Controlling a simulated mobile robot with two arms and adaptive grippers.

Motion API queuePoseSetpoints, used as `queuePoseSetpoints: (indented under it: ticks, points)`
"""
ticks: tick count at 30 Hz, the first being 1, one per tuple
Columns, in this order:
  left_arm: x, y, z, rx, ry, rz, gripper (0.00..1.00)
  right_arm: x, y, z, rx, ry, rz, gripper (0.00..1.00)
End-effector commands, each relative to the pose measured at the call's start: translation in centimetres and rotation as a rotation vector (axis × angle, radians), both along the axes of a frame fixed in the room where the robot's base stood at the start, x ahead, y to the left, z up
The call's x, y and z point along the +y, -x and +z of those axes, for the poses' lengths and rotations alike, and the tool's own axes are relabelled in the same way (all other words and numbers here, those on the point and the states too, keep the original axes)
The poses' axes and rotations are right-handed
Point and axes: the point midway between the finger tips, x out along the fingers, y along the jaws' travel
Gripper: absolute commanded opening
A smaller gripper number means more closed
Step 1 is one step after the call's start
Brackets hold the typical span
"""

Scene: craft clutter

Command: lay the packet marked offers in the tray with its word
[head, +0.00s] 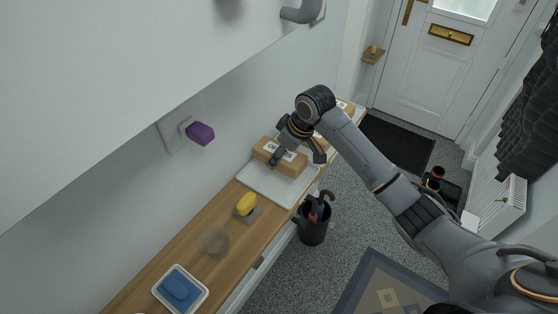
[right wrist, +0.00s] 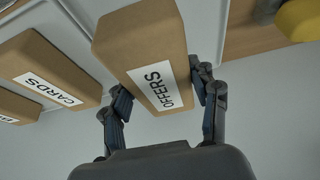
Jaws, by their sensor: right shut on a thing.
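The packet marked OFFERS (right wrist: 140,40) is a tan block with a white label. My right gripper (right wrist: 164,94) is shut on it, one finger on each side. In the head view the packet (head: 268,151) is over the far part of a white tray (head: 262,187), in my right gripper (head: 297,156). I cannot tell whether the packet touches the tray. No word on this tray is readable. My left gripper is not in view.
A packet marked CARDS (right wrist: 38,62) and another packet (right wrist: 14,108) lie beside it. On the wooden shelf (head: 185,255), nearer, are a yellow item (head: 246,203), a round brownish item (head: 214,241) and a blue item (head: 179,287) in a white dish. An umbrella bin (head: 313,231) stands below.

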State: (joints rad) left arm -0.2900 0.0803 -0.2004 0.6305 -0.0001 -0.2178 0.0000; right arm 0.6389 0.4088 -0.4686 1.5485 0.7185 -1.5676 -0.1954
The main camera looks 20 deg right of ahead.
Motion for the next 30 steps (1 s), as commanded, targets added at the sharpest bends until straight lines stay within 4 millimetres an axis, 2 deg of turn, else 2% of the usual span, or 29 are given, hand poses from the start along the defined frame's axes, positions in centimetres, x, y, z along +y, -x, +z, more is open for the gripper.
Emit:
queuePoseSetpoints:
  ticks: [1,4,9,12,18,19,21,22,30]
  points:
    - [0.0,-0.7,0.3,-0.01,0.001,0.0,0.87,0.2,0.1,-0.1,-0.002,-0.001,0.0,0.25]
    - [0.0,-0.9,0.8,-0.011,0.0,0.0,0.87,0.8,0.6,-0.9,0.002,-0.002,0.001,0.25]
    - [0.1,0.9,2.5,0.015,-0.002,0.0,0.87,0.9,0.7,-3.1,0.003,-0.002,-0.001,0.25]
    - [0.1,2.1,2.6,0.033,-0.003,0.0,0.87,0.8,0.7,-4.0,0.001,-0.001,0.0,0.25]
    - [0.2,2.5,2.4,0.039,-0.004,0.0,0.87,0.8,0.6,-4.2,-0.002,-0.001,0.001,0.25]
    - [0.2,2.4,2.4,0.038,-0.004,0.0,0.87,0.8,0.6,-4.3,-0.001,-0.001,0.0,0.66]
    - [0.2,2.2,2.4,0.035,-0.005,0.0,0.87,0.8,0.6,-4.3,-0.001,-0.001,0.0,0.8]
    - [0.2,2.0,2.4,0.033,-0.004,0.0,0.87,0.8,0.6,-4.3,-0.001,-0.001,0.0,0.82]
    - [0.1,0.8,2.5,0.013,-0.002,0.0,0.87,0.8,0.6,-4.2,-0.001,-0.001,0.0,0.82]
